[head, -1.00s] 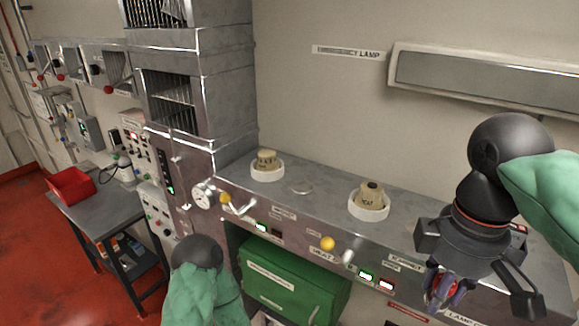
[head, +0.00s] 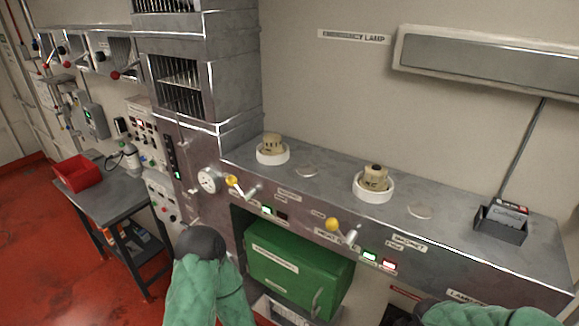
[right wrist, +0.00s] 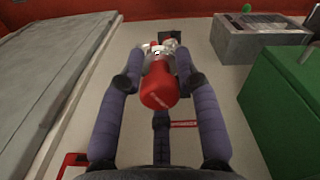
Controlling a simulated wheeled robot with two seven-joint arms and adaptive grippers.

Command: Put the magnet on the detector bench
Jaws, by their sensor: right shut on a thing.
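In the right wrist view my right gripper (right wrist: 158,80) is shut on the magnet (right wrist: 158,92), a red rounded piece with a silvery far end. Its purple fingers close on it from both sides, and it hangs clear of the pale surface below. In the head view only the green sleeve of my right arm shows at the lower right; that gripper and the magnet are out of frame. The green sleeve of my left arm shows at bottom centre, but its gripper does not. I cannot tell from a readable label which surface is the detector bench.
A green box (head: 298,274) sits beneath. A grey side table (head: 118,186) with a red bin (head: 77,173) stands left.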

